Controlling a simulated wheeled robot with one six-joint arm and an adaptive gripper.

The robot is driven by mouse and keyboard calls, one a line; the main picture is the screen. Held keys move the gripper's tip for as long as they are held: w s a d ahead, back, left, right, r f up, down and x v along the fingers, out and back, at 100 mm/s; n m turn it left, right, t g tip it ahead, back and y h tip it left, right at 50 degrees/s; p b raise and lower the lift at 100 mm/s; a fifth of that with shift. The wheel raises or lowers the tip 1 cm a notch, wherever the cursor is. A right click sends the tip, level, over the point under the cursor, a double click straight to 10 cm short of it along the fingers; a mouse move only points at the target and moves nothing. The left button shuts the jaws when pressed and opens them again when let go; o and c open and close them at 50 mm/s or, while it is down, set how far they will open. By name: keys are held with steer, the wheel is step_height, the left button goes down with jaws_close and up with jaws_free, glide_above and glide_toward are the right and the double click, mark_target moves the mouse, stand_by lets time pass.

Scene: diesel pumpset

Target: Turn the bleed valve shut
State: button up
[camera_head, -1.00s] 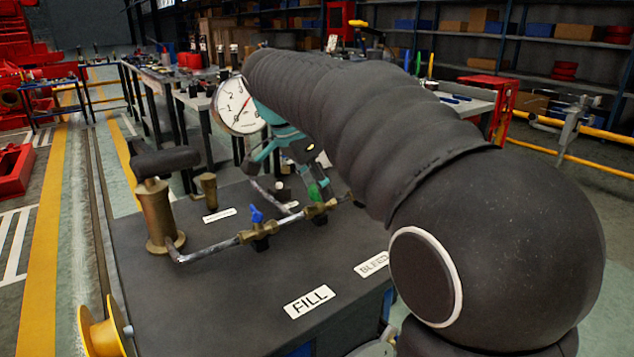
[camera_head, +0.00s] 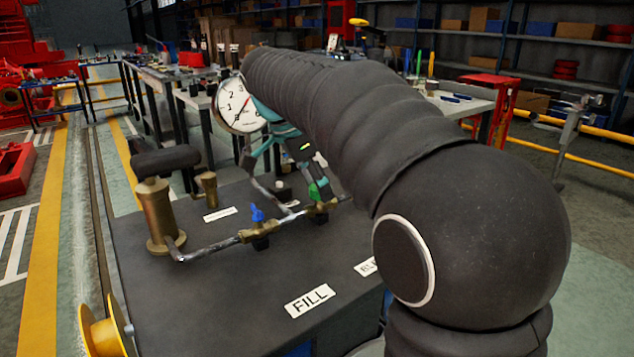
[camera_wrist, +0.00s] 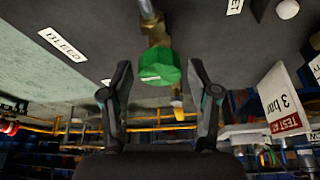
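The bleed valve's green handle (camera_head: 319,192) sits on a brass body at the right end of the pipe run on the dark bench top. It also shows in the wrist view (camera_wrist: 160,66), with the brass fitting above it. My gripper (camera_wrist: 160,72) is open. Its two fingers stand either side of the handle, with visible gaps and no clear contact. In the head view the gripper is just above and behind the valve, partly hidden by my arm. A white BLEED label (camera_wrist: 62,45) lies on the bench, left in the wrist view.
A blue-handled valve (camera_head: 257,215) is left of the green one, with a FILL label (camera_head: 310,300) in front. A brass hand pump (camera_head: 160,215) stands at the left. A round gauge (camera_head: 238,106) rises behind. A TEST 3 bar card (camera_wrist: 283,100) is right in the wrist view.

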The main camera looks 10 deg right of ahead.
stand_by(0.3)
steer(key=v, duration=1.2)
steer(key=shift+d, duration=0.1)
